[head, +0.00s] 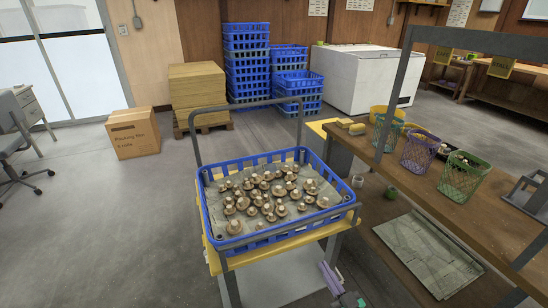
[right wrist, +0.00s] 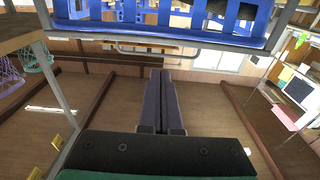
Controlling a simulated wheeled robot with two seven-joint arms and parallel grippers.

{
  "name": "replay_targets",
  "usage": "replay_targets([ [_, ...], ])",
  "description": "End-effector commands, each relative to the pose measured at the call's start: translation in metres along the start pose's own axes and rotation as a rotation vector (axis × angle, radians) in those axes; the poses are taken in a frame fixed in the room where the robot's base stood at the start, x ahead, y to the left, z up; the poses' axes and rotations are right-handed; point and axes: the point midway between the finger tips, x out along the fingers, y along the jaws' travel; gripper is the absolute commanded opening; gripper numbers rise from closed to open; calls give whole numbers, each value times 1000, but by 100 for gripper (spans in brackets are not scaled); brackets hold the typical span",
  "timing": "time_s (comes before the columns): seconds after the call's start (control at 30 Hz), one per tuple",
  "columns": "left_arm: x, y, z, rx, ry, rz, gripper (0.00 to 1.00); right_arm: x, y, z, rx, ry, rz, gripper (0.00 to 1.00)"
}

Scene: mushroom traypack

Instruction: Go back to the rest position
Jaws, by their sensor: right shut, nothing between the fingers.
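My right gripper (head: 331,273) is at the bottom of the head view, low in front of the cart and to the right of its middle. In the right wrist view its two dark fingers (right wrist: 161,76) lie together with nothing between them. A blue crate (head: 291,238) full of brown mushrooms (head: 265,196) stands on the yellow-edged cart (head: 213,262). The crate's underside (right wrist: 185,37) crosses the top of the right wrist view, apart from the fingers. My left gripper is not in view.
A wooden table (head: 444,206) with purple (head: 418,152) and green (head: 462,178) baskets stands at the right, with a metal frame post (head: 393,98). A cardboard box (head: 133,134), stacked blue crates (head: 247,62) and a white freezer (head: 358,80) stand behind.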

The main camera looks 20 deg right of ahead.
Motion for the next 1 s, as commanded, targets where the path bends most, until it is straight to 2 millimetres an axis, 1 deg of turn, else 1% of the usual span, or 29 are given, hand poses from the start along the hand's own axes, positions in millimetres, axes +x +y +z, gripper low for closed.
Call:
replay_targets([
  [0.1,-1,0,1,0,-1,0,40,0,0,2,0,-10,0,0],
  [0.17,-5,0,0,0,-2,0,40,-2,-2,13,1,-55,-3,0],
  [0.23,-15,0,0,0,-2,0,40,-10,-8,43,1,-175,-10,0],
  [0.27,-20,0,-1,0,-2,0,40,-17,-12,61,0,-248,-16,0],
  [0.3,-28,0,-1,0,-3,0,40,-31,-18,89,-4,-364,-26,0],
  [0.37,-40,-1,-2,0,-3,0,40,-60,-28,134,-16,-563,-48,0],
  [0.4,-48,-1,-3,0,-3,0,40,-85,-34,161,-27,-700,-65,0],
  [0.43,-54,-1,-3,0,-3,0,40,-106,-38,180,-38,-802,-78,0],
  [0.47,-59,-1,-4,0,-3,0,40,-130,-42,196,-51,-905,-93,0],
  [0.5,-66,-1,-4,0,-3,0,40,-162,-45,214,-71,-1038,-113,0],
  [0.53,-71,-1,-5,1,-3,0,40,-186,-46,224,-87,-1131,-126,0],
  [0.57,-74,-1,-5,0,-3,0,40,-209,-46,232,-102,-1218,-138,0],
  [0.6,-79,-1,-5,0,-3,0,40,-237,-45,239,-123,-1319,-153,0],
  [0.7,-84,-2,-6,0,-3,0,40,-285,-41,247,-165,-1490,-177,0],
  [0.73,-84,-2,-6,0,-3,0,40,-293,-40,248,-173,-1520,-181,0],
  [0.8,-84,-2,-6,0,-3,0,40,-304,-39,250,-182,-1554,-186,0],
  [1.0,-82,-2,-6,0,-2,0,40,-305,-39,251,-181,-1556,-185,0],
])
